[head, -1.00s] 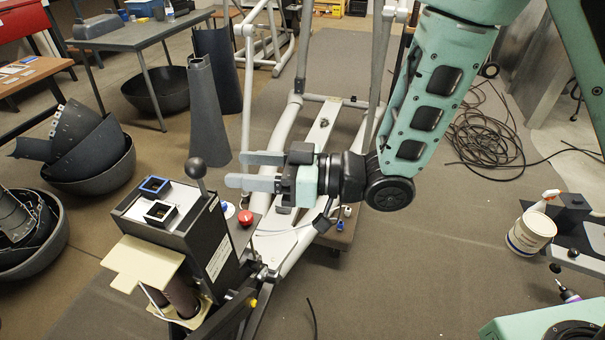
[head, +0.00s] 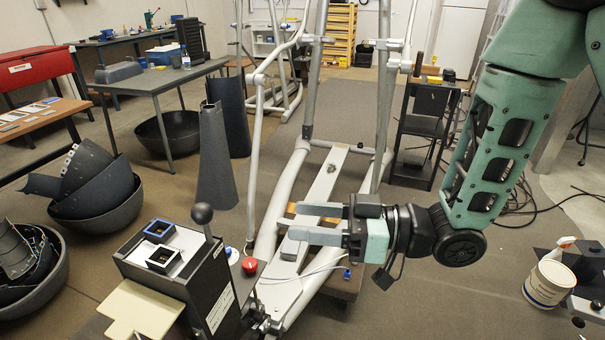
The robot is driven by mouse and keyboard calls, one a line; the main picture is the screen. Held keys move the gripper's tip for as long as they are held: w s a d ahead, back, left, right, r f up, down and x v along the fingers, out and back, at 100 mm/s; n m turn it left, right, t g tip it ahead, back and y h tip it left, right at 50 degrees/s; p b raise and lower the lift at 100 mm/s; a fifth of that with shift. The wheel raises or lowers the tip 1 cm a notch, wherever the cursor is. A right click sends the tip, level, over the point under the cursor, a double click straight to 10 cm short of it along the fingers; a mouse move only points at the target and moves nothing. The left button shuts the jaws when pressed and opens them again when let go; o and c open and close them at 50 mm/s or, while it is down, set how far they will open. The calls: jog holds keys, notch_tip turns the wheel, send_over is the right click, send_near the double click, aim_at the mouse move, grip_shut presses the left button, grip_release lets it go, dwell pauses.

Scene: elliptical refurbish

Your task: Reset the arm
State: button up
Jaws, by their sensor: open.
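My gripper (head: 308,222) is at the end of my teal and black arm (head: 500,150), in the middle of the head view. Its two flat grey fingers point left, one above the other in the picture, with a gap between them. Nothing shows between the fingers. The gripper hangs in front of the grey elliptical frame (head: 276,205) and hides part of its rail. The arm reaches down from the upper right and bends at a round black joint.
Dark bowls (head: 98,205) lie at left. A white bucket (head: 548,284) is at right. Cables lie on the floor behind my arm.

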jog(key=w+d+f+m+t+h+p, duration=0.1)
jog(key=w+d+m+t+h+p, duration=0.2)
jog(key=h, duration=0.9)
jog(key=s+d+r+m+g+h+p, duration=0.1)
jog(key=s+d+r+g+h, duration=0.1)
jog(key=s, duration=0.6)
jog(key=s+d+r+m+g+h+p, duration=0.1)
jog(key=s+d+r+m+g+h, duration=0.1)
jog(key=s, duration=0.7)
jog(key=d+g+h, duration=0.1)
jog(key=d+g, duration=0.1)
jog(key=d, duration=0.1)
jog(key=shift+d+r, duration=0.2)
jog(key=shift+r, duration=0.1)
